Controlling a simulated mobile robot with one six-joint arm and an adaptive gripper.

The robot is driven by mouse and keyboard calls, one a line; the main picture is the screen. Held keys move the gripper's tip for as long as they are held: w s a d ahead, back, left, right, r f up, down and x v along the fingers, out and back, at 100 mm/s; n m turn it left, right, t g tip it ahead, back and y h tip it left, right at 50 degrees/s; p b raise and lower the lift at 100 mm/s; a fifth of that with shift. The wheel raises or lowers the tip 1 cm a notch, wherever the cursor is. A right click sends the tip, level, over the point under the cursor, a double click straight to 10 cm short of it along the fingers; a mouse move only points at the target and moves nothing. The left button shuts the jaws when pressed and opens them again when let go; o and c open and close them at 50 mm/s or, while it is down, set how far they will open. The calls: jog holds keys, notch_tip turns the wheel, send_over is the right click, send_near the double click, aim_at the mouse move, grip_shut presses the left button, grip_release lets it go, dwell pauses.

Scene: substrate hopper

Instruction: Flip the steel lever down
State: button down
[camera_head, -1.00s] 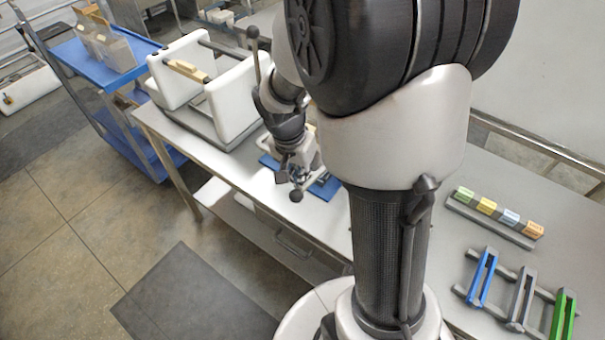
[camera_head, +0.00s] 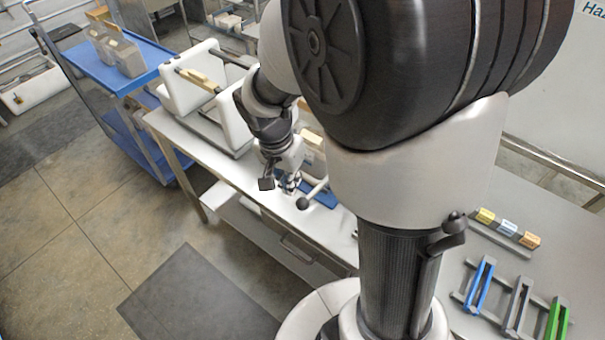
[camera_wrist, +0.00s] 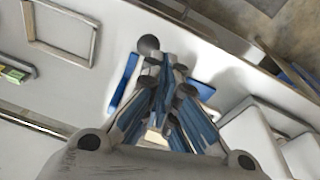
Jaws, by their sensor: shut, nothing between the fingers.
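The lever shows in the head view as a pale steel rod (camera_head: 316,192) with a dark ball knob (camera_head: 303,203). It slants down toward the front edge of the bench, over a blue plate (camera_head: 322,194). My gripper (camera_head: 290,183) is low over the bench, just left of the rod; contact cannot be told. In the wrist view my gripper (camera_wrist: 165,85) is shut and empty, with a dark ball knob (camera_wrist: 148,44) just beyond its fingertips. The blue plate (camera_wrist: 124,82) shows on both sides of the fingers, which hide most of the lever's rod.
A white hopper-like frame (camera_head: 190,92) stands on the bench at left. A blue cart (camera_head: 100,65) with grey containers stands beyond it. At right lie a rack of coloured blocks (camera_head: 505,232) and blue, grey and green handles (camera_head: 517,303). Floor in front is clear.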

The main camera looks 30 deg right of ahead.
jog(key=shift+s+a+r, duration=0.2)
jog(key=shift+a+r, duration=0.1)
jog(key=shift+a, duration=0.25)
jog(key=shift+s+a+r, duration=0.2)
jog(key=shift+a+r, duration=0.05)
jog(key=shift+a, duration=0.35)
jog(key=shift+s+a+r, duration=0.2)
jog(key=shift+a+r, duration=0.1)
jog(key=shift+a, duration=0.25)
